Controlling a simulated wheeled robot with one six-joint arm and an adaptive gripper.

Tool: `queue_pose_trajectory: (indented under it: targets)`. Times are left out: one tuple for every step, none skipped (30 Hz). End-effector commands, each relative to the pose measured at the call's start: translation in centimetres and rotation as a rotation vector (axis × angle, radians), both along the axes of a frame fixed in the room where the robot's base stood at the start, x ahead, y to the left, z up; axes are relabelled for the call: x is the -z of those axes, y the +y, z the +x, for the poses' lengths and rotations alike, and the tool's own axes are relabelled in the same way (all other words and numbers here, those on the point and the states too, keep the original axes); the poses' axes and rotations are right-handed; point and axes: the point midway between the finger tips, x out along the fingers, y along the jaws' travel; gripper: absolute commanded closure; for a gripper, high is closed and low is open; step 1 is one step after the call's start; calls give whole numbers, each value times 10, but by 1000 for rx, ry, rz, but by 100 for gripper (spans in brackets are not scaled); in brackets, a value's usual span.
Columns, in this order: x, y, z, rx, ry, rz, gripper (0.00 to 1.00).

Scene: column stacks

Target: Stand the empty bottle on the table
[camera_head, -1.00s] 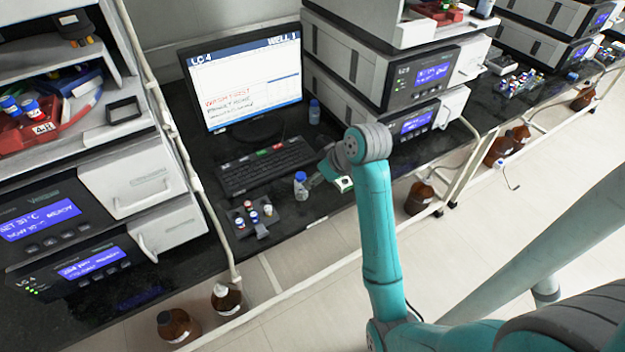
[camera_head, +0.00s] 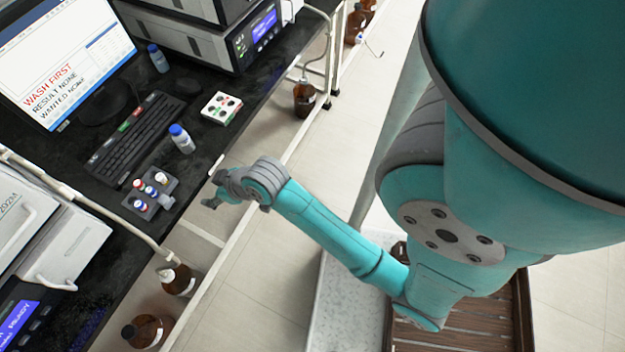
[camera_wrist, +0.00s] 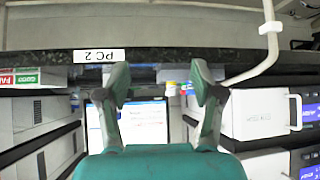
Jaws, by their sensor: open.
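A small clear bottle with a blue cap (camera_head: 182,140) stands upright on the black table, near its front edge, between the keyboard and a white tray. A second blue-capped bottle (camera_head: 158,58) stands farther back beside the monitor. I cannot tell from the picture which one is empty. My gripper (camera_head: 211,192) is open and empty, just off the table's front edge and apart from the near bottle. In the wrist view its two fingers (camera_wrist: 160,80) are spread with nothing between them, and the table edge shows beyond.
A dark rack with several capped vials (camera_head: 150,193) sits left of the near bottle. The keyboard (camera_head: 135,137), monitor (camera_head: 65,60) and white tray (camera_head: 221,107) are around it. Brown bottles (camera_head: 305,98) stand on the floor by a white rail.

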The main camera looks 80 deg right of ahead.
Motion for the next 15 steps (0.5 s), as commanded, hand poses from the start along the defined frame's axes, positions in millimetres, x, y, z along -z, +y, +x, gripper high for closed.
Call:
queue_pose_trajectory:
  targets:
    - [8, 12, -15, 2, -12, 0, 33]
    - [11, 18, -22, 4, -25, -2, 33]
    - [14, 25, -31, 8, -41, -7, 33]
    - [15, 29, -38, 10, -55, -10, 33]
    - [16, 35, -46, 12, -68, -13, 33]
    - [17, 41, -56, 15, -86, -16, 33]
    - [18, 45, -64, 14, -98, -19, 33]
    - [18, 49, -72, 15, -111, -23, 33]
    - [17, 55, -82, 16, -130, -26, 33]
    - [17, 59, -90, 14, -142, -28, 33]
    - [15, 63, -99, 13, -156, -31, 33]
    - [14, 68, -110, 11, -174, -35, 33]
    - [12, 71, -118, 10, -188, -38, 33]
    - [9, 75, -127, 6, -202, -41, 33]
    - [5, 79, -138, 1, -221, -44, 33]
